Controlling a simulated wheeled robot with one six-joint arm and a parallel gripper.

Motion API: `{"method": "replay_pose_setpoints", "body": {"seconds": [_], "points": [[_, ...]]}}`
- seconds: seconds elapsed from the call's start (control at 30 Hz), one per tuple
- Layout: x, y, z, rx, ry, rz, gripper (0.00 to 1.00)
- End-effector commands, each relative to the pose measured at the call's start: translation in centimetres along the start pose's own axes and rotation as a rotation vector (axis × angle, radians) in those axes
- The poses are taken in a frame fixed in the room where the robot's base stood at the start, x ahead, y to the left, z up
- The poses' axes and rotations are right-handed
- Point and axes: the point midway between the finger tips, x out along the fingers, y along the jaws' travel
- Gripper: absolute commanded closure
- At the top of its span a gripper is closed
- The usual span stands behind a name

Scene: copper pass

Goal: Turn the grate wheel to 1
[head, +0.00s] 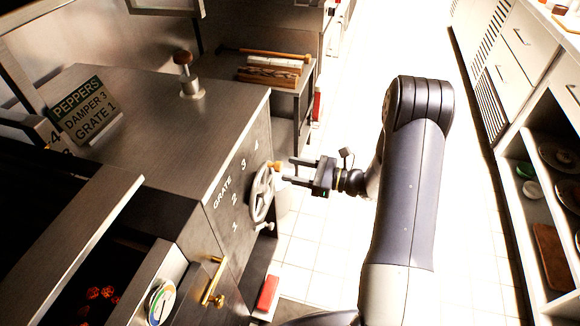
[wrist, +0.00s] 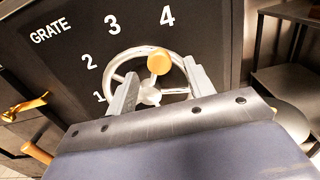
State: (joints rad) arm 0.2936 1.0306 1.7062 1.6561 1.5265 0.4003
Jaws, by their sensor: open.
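The grate wheel (head: 262,194) is a pale spoked ring on the dark side face of the metal range, beside the word GRATE and the numbers 1 to 4. It also shows in the wrist view (wrist: 126,77). Its tan knob (head: 275,166) is at the top of the rim, on the side toward the 4; the wrist view shows the knob (wrist: 158,61) below the 4. My gripper (head: 288,170) is open in front of the wheel. In the wrist view its fingers stand either side of the knob, apparently without touching it. My gripper's body hides the wheel's lower part there.
A sign (head: 88,112) on the range top reads PEPPERS, DAMPER 3, GRATE 1. A brass handle (head: 214,283) and a round dial (head: 160,303) are below left of the wheel. A red block (head: 267,292) lies low by the range. The tiled aisle (head: 310,245) is open.

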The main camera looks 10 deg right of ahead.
Motion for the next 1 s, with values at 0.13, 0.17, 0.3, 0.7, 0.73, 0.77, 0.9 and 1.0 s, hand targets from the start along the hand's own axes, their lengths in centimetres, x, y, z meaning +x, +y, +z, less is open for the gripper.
{"method": "replay_pose_setpoints", "body": {"seconds": [0.13,0.17,0.3,0.7,0.73,0.77,0.9,1.0], "points": [[1.7,0.0,0.0,0.0,0.0,0.002,0.5],[1.9,0.0,0.0,0.0,0.001,0.002,0.5],[2.4,0.0,0.0,0.0,0.001,0.0,0.5],[2.4,0.0,0.0,0.0,0.001,0.0,0.64],[2.4,0.0,0.0,0.0,0.001,0.0,0.66],[2.4,0.0,0.0,0.0,0.001,0.0,0.69],[2.4,0.0,0.0,0.0,0.001,0.0,0.8],[2.4,0.0,0.0,0.0,0.001,0.0,0.88]]}}
